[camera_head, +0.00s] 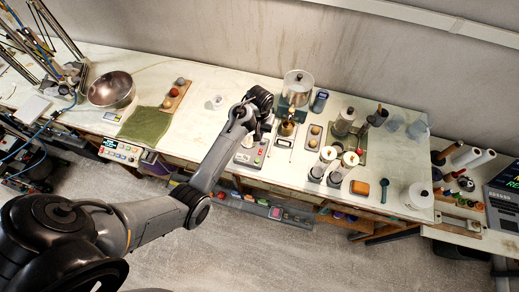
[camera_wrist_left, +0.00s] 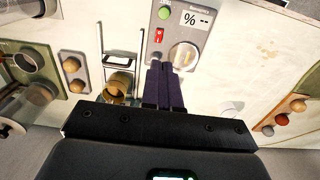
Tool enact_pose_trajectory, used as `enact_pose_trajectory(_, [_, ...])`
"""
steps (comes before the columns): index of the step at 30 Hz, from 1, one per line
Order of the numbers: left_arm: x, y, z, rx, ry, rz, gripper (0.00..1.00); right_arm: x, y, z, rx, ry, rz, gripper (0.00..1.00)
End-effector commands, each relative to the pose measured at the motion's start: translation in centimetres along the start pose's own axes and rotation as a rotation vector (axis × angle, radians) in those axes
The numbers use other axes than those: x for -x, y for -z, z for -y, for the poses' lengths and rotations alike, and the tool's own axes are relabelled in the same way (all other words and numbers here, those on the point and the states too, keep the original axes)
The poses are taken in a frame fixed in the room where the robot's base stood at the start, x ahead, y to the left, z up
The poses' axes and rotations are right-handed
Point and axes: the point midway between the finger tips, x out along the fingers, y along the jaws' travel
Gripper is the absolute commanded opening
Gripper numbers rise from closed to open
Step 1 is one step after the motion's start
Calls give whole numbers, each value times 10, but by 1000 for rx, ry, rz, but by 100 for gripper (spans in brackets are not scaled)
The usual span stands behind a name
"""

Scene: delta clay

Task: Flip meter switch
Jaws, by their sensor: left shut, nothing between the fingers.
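The meter is a grey box (camera_head: 245,157) on the bench in the camera_head view, partly hidden by my left arm. In the left wrist view the meter (camera_wrist_left: 198,42) shows a "% --" display, a pale round dial (camera_wrist_left: 184,55), a yellow button (camera_wrist_left: 163,13) and a small red switch (camera_wrist_left: 159,36). In the camera_head view the left gripper (camera_head: 258,130) is over the meter. My right gripper is not in view.
A wire stand with a brass cup (camera_head: 286,129) is close to the meter's right. Beyond it are a board with two balls (camera_head: 314,137) and glass cylinders (camera_head: 322,163). A green cloth (camera_head: 146,123) and metal bowl (camera_head: 111,89) are to the left.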

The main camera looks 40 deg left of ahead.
Motion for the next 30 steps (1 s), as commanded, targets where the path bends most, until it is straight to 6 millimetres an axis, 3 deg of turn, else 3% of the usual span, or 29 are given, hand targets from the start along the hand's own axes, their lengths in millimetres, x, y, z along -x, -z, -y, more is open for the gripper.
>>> enact_pose_trajectory(8, [-27, -1, 1, 0, 2, 4, 0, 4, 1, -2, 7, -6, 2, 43])
enact_pose_trajectory(21, [-107, 0, 1, 0, 2, 2, 0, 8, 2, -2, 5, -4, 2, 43])
enact_pose_trajectory(30, [-134, 0, 0, 0, 1, 0, 0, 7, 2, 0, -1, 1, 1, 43])
